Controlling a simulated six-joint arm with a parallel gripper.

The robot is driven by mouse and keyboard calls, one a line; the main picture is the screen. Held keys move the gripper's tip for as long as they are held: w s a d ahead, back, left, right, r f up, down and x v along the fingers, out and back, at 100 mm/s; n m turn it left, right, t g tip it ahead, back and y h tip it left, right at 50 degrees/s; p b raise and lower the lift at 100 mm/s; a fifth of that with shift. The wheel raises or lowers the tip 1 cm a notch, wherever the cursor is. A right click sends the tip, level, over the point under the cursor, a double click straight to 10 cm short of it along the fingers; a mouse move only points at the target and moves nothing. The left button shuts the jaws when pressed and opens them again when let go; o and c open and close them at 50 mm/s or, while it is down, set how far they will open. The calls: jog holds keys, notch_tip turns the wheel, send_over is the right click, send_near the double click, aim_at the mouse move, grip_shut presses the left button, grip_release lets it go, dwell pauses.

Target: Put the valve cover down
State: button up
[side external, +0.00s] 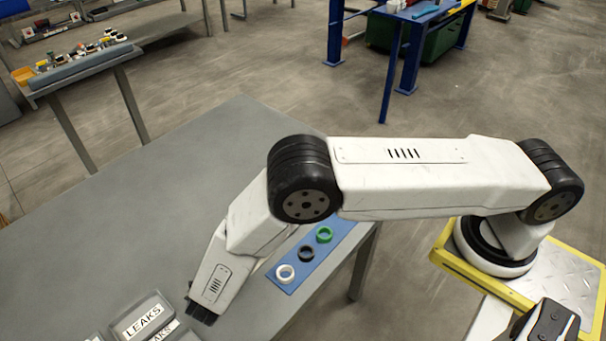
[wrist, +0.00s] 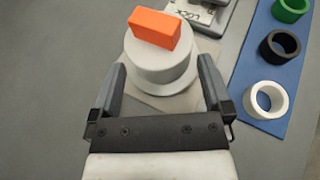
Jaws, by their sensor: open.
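The valve cover appears to be the pale grey round, flanged part (wrist: 160,72) with an orange block-shaped handle (wrist: 155,28) on top, in the wrist view. It stands upright over a flat light plate (wrist: 188,100). My gripper (wrist: 161,82) is open, with one finger on each side of the round part and a gap at both sides. In the side view my gripper (side external: 200,312) points down at the table near its lower part, and the cover is not visible there.
A blue mat (side external: 330,250) holds a green ring (side external: 324,234), a black ring (side external: 306,253) and a white ring (side external: 285,273). Grey boxes labelled LEAKS (side external: 142,316) stand left of my gripper. A grey labelled piece (wrist: 200,14) lies beyond the cover. The table's left part (side external: 120,240) is clear.

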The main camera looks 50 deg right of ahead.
jog(key=v, duration=0.9)
jog(key=shift+s+a, duration=0.1)
jog(key=shift+a, duration=0.1)
jog(key=shift+w+d+r+m+g, duration=0.25)
jog(key=shift+d+r+m+g, duration=0.05)
jog(key=shift+d, duration=0.2)
jog(key=s+d+r+m+g+y, duration=0.1)
jog(key=s+d+r+m+y, duration=0.2)
jog(key=d+m, duration=0.4)
jog(key=s+d+r+m+g+y, duration=0.1)
jog(key=s+d+r+m+y, duration=0.2)
jog(key=d+r+m, duration=0.4)
jog(key=s+d+r+m+g+y, duration=0.1)
jog(key=s+d+r+m+y, duration=0.2)
jog(key=d+m, duration=0.6)
jog(key=d+r+y, duration=0.2)
jog(key=d+r, duration=0.1)
jog(key=d, duration=0.2)
jog(key=shift+s+g+y, duration=0.25)
jog(key=shift+g+y, duration=0.05)
